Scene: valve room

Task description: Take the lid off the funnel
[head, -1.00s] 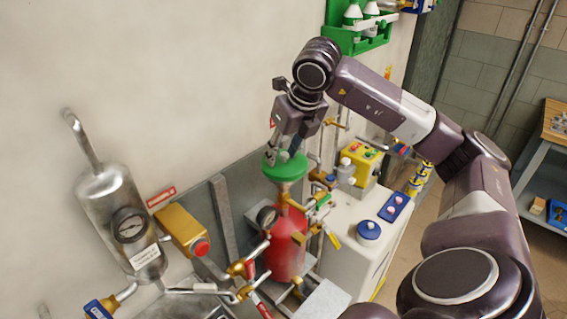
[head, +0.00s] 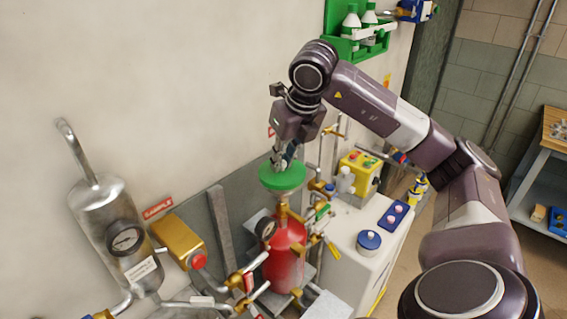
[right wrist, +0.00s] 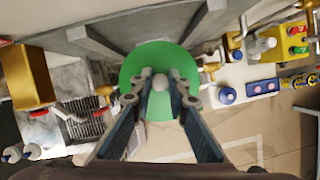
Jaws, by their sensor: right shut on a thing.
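The green round lid (head: 284,179) is at the top of the red cylinder assembly in the head view. It fills the middle of the right wrist view (right wrist: 155,58), with a pale round knob (right wrist: 160,82) at its centre. My right gripper (head: 281,161) comes down from above and is shut on the lid's knob. Its two fingers (right wrist: 160,90) stand on either side of the knob. The funnel is mostly hidden under the lid, and I cannot tell whether the two touch. My left gripper is not in view.
The red cylinder (head: 285,255) stands below, among brass valves and pipes. A steel tank with a gauge (head: 112,235) is at left. A white cabinet (head: 372,262) and a yellow button box (head: 358,172) are at right. A green bottle rack (head: 352,45) hangs above.

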